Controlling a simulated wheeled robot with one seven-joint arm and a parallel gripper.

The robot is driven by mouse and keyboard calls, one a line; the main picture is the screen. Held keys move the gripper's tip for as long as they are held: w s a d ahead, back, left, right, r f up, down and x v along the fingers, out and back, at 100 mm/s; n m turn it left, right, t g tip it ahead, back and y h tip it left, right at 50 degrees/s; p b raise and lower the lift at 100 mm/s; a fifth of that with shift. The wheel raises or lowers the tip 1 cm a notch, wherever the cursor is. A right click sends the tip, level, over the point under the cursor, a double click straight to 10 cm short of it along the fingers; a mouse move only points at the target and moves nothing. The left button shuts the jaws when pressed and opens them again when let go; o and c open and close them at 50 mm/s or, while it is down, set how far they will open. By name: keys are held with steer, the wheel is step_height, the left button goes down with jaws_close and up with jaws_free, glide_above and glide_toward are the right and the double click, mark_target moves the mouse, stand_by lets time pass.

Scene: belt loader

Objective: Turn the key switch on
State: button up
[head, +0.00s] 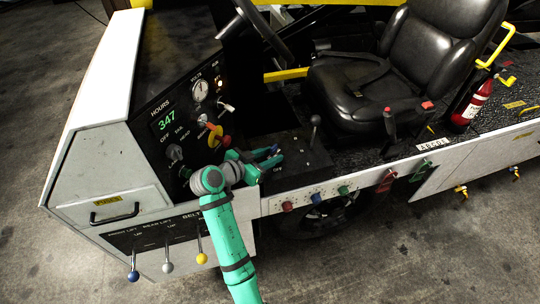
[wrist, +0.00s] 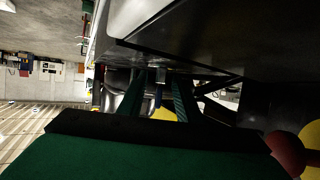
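The dark control panel (head: 185,105) on the left of the loader carries a green "347" hours display, a gauge and several small controls. A small silver fitting with a pale tag (head: 226,106) sits below the gauge; it may be the key switch, but it is too small to be sure. My gripper (head: 279,153) is right of the panel, above the dark console, apart from that fitting. Its teal fingers are spread in the wrist view (wrist: 158,100).
A red-and-yellow knob (head: 216,137) stands out from the panel close to my wrist. A black seat (head: 360,90), a steering wheel (head: 262,28) and an upright lever (head: 314,132) are beyond. Levers with blue, grey and yellow knobs (head: 202,258) line the lower front.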

steer(key=v, duration=1.1)
steer(key=shift+d+f, duration=0.1)
